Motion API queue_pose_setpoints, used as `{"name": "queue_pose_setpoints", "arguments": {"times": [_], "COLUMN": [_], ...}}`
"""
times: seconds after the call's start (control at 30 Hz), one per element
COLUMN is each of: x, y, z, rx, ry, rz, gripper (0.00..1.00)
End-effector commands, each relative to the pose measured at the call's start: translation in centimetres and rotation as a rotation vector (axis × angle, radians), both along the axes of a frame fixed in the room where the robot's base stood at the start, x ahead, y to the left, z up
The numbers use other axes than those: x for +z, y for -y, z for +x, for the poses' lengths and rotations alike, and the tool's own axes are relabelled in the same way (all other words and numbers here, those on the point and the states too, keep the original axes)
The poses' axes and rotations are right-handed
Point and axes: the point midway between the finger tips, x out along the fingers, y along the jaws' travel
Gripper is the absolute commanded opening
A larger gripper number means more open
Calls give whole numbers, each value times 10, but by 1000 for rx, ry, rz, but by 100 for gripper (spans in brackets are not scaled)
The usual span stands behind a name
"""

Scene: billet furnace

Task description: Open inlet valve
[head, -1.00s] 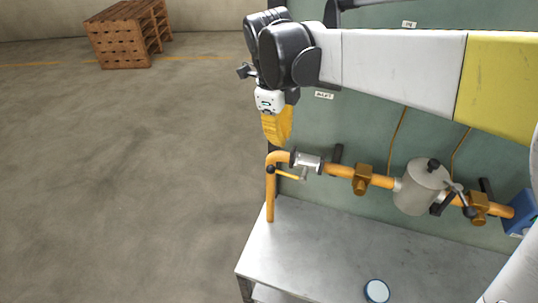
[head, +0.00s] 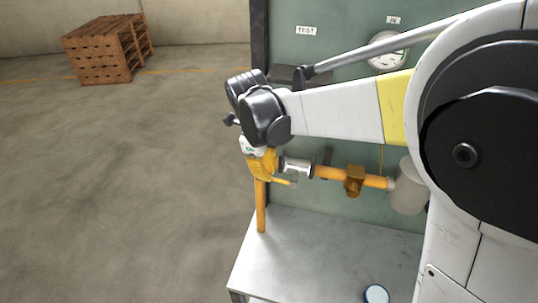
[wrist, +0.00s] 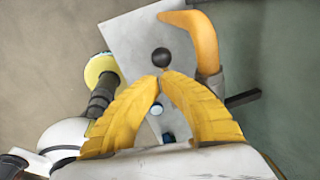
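The inlet valve (head: 298,168) is a silver body on the orange pipe, just right of the pipe's bend. In the wrist view a black ball knob (wrist: 160,57) shows just beyond my yellow fingertips (wrist: 160,77), which nearly meet. The knob is not between the fingers. Whether they touch it I cannot tell. The orange pipe bend (wrist: 205,38) curves past on the right.
A grey metal table (head: 300,250) stands under the pipe, with a small round blue-rimmed dish (head: 376,294) on it. A brown fitting (head: 354,180) and grey canister (head: 407,187) sit further right. A gauge (head: 387,50) is on the green wall. A wooden crate (head: 97,52) stands far left; floor between is open.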

Motion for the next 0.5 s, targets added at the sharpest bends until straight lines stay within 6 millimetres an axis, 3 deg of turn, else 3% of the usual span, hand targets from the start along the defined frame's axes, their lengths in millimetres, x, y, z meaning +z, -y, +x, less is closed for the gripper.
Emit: {"name": "queue_pose_setpoints", "arguments": {"times": [0.37,0.5], "x": [-2,-14], "y": [-2,-7], "z": [1,4], "rx": [0,1], "ry": [0,0], "rz": [0,0], "gripper": [0,0]}}
